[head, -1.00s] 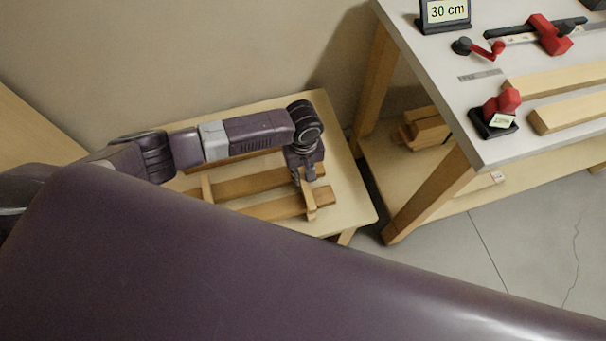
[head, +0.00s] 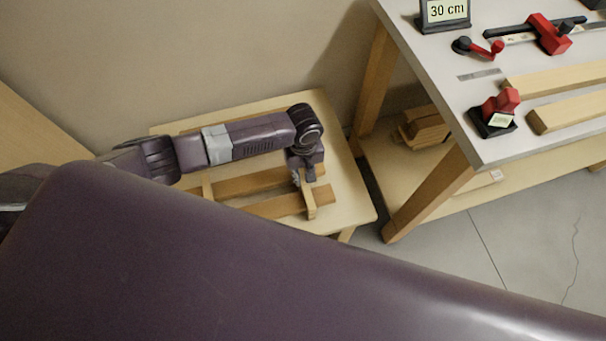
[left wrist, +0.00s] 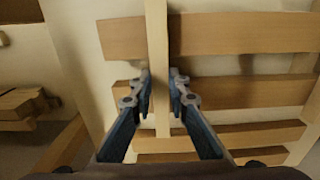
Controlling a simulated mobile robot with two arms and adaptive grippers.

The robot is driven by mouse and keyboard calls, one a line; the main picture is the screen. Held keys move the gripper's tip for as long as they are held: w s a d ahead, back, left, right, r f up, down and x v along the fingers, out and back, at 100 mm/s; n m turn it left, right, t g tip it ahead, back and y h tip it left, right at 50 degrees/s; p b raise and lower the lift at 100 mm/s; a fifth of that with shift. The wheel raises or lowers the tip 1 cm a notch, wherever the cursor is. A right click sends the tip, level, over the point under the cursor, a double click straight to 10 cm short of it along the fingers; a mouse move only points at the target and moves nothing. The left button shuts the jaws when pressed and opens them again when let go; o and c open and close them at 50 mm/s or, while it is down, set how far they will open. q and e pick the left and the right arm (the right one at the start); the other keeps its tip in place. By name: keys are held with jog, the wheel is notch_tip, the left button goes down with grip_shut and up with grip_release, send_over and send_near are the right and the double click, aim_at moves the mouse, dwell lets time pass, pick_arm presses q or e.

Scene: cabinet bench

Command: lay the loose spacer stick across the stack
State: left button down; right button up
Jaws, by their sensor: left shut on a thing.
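My left gripper (head: 303,181) is over the right end of a stack of wooden boards (head: 258,184) on a low table. It is shut on a pale spacer stick (head: 310,204) that runs crosswise over the boards. In the left wrist view the fingers (left wrist: 161,78) flank the spacer stick (left wrist: 157,35), and the boards (left wrist: 240,35) lie beyond it. I cannot tell whether the stick touches them. Another crosswise stick (head: 207,187) shows at the stack's left, partly hidden by my arm. My right gripper is not in view.
The low table's bare top (head: 345,190) shows right of the stack, with a wall behind. A taller workbench (head: 480,75) stands at the right, with red clamp-like tools (head: 548,33), boards and a "30 cm" sign (head: 445,12). Wood pieces (head: 424,128) lie on its lower shelf.

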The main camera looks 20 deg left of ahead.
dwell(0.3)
pick_arm(q)
jog(key=c, duration=1.8)
grip_release()
jog(key=shift+c, duration=0.5)
jog(key=shift+r, duration=0.1)
notch_tip(320, 180, up, 10)
jog(key=p, duration=1.2)
jog(key=shift+s, duration=0.1)
